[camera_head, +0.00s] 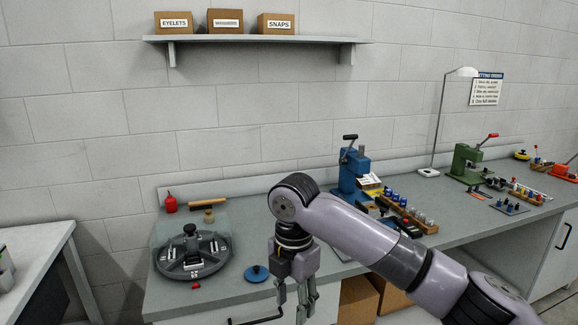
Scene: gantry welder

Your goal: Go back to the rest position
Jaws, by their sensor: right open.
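My right arm (370,235) comes in from the lower right and bends down at its wrist. My right gripper (293,300) points downward at the front edge of the grey workbench (225,293). Its fingers look apart, and I see nothing held between them. Its fingertips are close to the bottom of the picture. My left gripper is not in view.
On the bench are a round grey fixture (193,262), a blue disc (257,273), a red bottle (171,203), a blue press (350,172) and a green press (466,162). A dark crank handle (258,320) is beside the gripper. Boxes (358,300) stand below the bench.

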